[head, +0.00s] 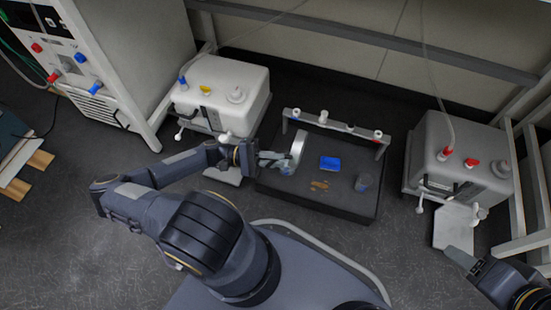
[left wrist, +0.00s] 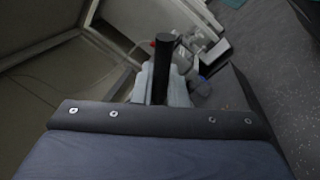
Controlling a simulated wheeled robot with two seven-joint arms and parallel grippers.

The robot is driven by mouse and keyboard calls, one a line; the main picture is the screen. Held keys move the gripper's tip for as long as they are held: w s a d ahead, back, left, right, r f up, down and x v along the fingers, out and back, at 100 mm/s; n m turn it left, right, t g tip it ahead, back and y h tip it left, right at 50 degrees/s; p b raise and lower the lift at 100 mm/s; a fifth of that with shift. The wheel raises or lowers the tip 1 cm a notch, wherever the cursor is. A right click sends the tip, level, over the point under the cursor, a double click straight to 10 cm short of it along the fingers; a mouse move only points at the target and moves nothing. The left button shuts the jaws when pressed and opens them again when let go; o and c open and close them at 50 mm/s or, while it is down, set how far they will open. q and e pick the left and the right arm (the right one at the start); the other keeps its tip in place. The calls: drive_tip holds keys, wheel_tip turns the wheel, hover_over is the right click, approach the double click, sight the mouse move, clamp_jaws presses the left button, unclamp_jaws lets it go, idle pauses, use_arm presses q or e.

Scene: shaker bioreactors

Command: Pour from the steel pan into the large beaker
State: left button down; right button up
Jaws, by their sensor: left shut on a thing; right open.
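My left gripper (head: 275,160) is shut on the steel pan (head: 299,146), a pale grey round shape tipped steeply on edge above the dark platform. In the left wrist view a dark upright bar, apparently the pan's handle (left wrist: 163,65), stands between the grey fingers. The pan's inside is not clearly visible. My right gripper (head: 470,264) is open and empty at the lower right.
The dark platform (head: 335,209) carries a blue block (head: 330,163), a brown scattered patch (head: 320,185) and a grey bar (head: 335,125) with knobs along its back. White machines stand left (head: 225,95) and right (head: 455,155). A metal frame stands at far right.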

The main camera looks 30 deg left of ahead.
use_arm(q)
drive_tip(key=shift+a+f, duration=0.1)
drive_tip(key=shift+a, duration=0.05)
drive_tip(key=shift+s+a+f+t+h, duration=0.1)
drive_tip(key=shift+a+f+t+h, duration=0.05)
drive_tip(key=shift+a+h, duration=0.25)
drive_tip(key=shift+s+a+f+t+h, duration=0.15)
drive_tip(key=shift+a+h, duration=0.1)
drive_tip(key=shift+h, duration=0.15)
drive_tip(key=shift+a, duration=0.1)
drive_tip(key=shift+r, duration=0.1)
idle(1.5)
drive_tip(key=r+p, duration=0.1)
drive_tip(key=p, duration=0.1)
drive_tip(key=d+r+p, duration=0.1)
drive_tip(key=p, duration=0.1)
drive_tip(key=shift+w+d+y, duration=0.1)
drive_tip(key=shift+w+y, duration=0.1)
drive_tip(key=shift+y, duration=0.2)
drive_tip(key=shift+d+r+y+p, duration=0.35)
drive_tip(key=shift+r+y+p, duration=0.05)
drive_tip(key=shift+p, duration=0.4)
drive_tip(key=shift+w+d+r+g+y+p, duration=0.25)
drive_tip(key=shift+d+y+p, duration=0.2)
drive_tip(key=shift+p, duration=0.6)
drive_tip(key=shift+w+d+r+g+y+p, duration=0.1)
drive_tip(key=shift+d+g+y+p, duration=0.35)
drive_tip(key=shift+p, duration=0.55)
